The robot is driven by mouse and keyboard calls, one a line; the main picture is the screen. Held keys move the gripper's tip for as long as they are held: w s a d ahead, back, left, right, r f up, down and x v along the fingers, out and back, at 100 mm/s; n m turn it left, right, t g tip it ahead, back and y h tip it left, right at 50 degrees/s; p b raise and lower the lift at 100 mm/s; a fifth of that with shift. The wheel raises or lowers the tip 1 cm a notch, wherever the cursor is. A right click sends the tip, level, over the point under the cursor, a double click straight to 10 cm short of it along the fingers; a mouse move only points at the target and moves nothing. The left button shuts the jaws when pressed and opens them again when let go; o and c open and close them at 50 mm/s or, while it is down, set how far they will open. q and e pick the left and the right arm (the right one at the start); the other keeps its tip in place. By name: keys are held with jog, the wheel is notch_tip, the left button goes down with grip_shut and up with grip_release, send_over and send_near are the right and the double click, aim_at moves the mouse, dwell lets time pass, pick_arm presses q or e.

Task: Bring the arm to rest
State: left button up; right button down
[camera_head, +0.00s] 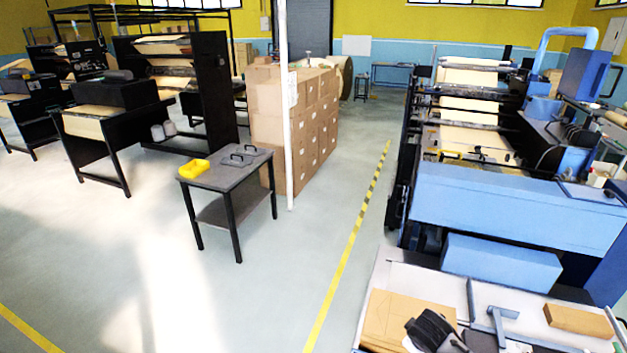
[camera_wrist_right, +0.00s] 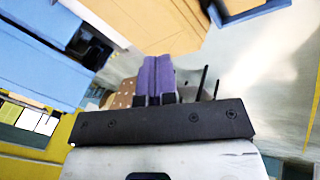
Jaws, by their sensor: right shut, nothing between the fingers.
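My right gripper (camera_wrist_right: 158,60) shows in the right wrist view as two purple fingers side by side. They are pressed together with nothing between them. A dark, rounded shape (camera_head: 432,330) stands at the bottom of the head view, over the front of the pale worktable; it may be part of my right arm, but I cannot tell for sure. My left gripper is in neither view.
The pale worktable (camera_head: 392,275) carries a flat kraft stack (camera_head: 392,318) and a small brown block (camera_head: 578,319). A blue machine (camera_head: 515,205) stands behind it. The floor between is clear, with stacked cartons (camera_head: 312,150) beyond.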

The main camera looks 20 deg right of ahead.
jog(key=s+a+r+t+y+p, duration=0.1)
jog(key=s+a+r+t+p, duration=0.1)
jog(key=s+a+r, duration=0.4)
jog(key=s+a+r+t+y+p, duration=0.1)
jog(key=s+a+r+t+p, duration=0.2)
jog(key=a+r, duration=0.5)
jog(key=s+a+f+m+g+p, duration=0.1)
jog(key=s+a+f+g+p, duration=0.1)
jog(key=s, duration=0.9)
jog(key=s+a+f+g+y+p, duration=0.1)
jog(key=s+a+f+g+p, duration=0.2)
jog(key=s, duration=0.9)
jog(key=shift+m+y+p, duration=0.3)
jog(key=shift+m+p, duration=0.05)
jog(key=shift+m, duration=0.05)
